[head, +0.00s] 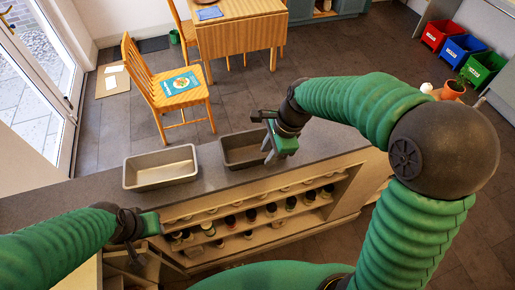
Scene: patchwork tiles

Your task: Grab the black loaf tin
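Two loaf tins stand on the grey counter (95,190). The darker, blackish loaf tin (232,162) is on the right, and a lighter grey loaf tin (160,176) is on the left. My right gripper (266,135) is over the right end of the dark tin and hides part of it. Its fingers look apart; I cannot tell whether they touch the tin's rim. My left gripper (142,236) is low on the left, by the counter's front edge, away from both tins. Its fingers are too unclear to tell their opening.
Open shelves under the counter hold several jars (252,214). Behind the counter are a wooden chair (178,90) and a table (240,35). Red, blue and green bins (462,48) stand at the far right. The counter left of the grey tin is clear.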

